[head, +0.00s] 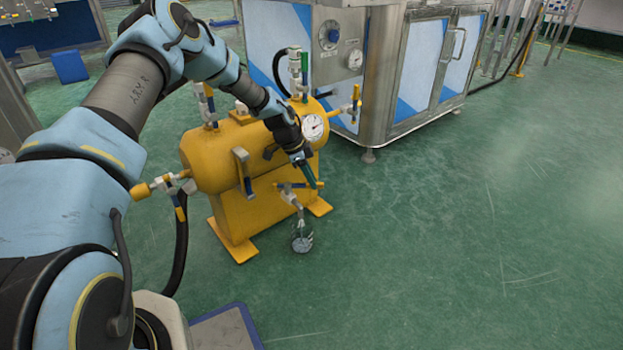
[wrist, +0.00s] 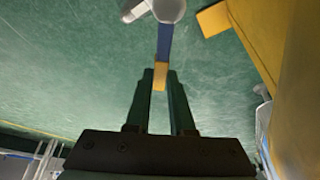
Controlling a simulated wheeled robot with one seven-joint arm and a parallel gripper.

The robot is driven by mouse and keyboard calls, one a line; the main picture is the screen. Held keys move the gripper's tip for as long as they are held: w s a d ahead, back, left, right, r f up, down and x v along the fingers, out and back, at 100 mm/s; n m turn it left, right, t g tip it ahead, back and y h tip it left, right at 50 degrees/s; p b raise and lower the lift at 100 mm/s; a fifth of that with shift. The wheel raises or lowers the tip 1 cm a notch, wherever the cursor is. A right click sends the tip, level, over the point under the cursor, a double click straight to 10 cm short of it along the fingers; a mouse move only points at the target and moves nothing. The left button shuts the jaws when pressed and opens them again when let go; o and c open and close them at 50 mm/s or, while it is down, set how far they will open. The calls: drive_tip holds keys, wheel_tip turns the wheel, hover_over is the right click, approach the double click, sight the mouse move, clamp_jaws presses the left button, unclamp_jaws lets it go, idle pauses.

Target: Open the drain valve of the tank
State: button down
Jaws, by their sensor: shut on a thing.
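The yellow tank (head: 205,160) stands on its yellow feet on the green floor in the head view. The metal drain valve (head: 288,194) is low at its near side, partly hidden by my arm. In the wrist view the valve body (wrist: 168,10) is at the top edge. Its blue lever (wrist: 164,42) with a yellow end (wrist: 160,76) points toward my gripper. My gripper (wrist: 160,78) has its two dark green fingers around the yellow end and is shut on it. In the head view my gripper (head: 312,178) is close beside the drain valve.
A round metal-and-glass piece (head: 302,240) is below the valve, near the floor. Other valves (head: 180,205) and a pressure gauge (head: 312,127) project from the tank. A steel cabinet (head: 410,70) stands behind. The floor to the right is clear.

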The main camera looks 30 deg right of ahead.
sight(298, 184)
drive_tip(key=c, duration=0.8)
unclamp_jaws()
drive_tip(key=shift+r, duration=0.1)
drive_tip(key=p+v, duration=0.4)
drive_tip(key=v, duration=0.6)
drive_tip(key=shift+w+a+r, duration=0.1)
drive_tip(key=shift+a+r, duration=0.1)
drive_tip(key=shift+r, duration=0.1)
